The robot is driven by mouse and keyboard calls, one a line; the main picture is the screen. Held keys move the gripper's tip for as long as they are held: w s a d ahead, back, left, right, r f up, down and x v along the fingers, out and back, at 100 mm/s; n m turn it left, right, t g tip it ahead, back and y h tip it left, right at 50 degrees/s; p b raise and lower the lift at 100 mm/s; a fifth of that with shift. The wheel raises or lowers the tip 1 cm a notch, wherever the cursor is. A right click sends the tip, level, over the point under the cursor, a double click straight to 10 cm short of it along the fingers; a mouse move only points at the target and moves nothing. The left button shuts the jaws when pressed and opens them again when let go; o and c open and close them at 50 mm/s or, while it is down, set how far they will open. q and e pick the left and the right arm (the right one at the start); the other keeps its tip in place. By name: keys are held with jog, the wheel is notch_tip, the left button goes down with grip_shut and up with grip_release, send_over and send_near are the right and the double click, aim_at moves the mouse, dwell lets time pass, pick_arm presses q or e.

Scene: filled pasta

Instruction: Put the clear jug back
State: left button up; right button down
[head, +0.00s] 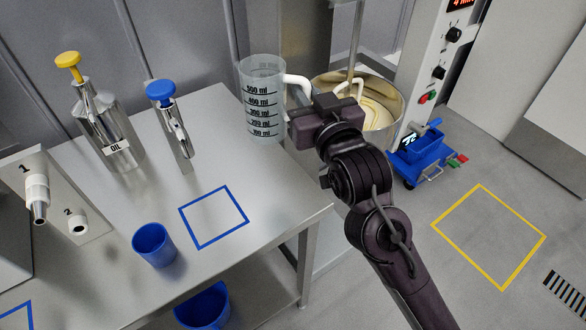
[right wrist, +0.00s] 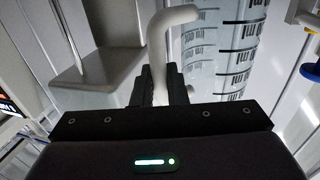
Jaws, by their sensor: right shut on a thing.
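The clear jug (head: 262,100) with black measuring marks is upright, near the back right corner of the steel table (head: 250,165). I cannot tell for sure whether its base clears the table. My right gripper (head: 300,108) is shut on its white handle (head: 297,82). In the right wrist view the fingers (right wrist: 162,88) close on the handle (right wrist: 172,18), with the jug wall (right wrist: 220,45) just beyond. The jug looks empty. A blue square outline (head: 213,217) on the table is bare. My left gripper is out of view.
A steel mixer bowl (head: 395,98) with pale dough stands behind my gripper. On the table are an OIL dispenser (head: 110,120), a blue-topped dispenser (head: 172,125) and a blue cup (head: 153,245). A yellow square (head: 490,237) marks clear floor. A blue bin (head: 202,305) sits below.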

notch_tip(320, 180, down, 16)
jog(key=p, duration=0.1)
jog(key=shift+f, duration=0.3)
jog(key=c, duration=1.9)
grip_release()
jog(key=shift+f, duration=0.1)
jog(key=o, duration=0.4)
jog(key=shift+o, duration=0.2)
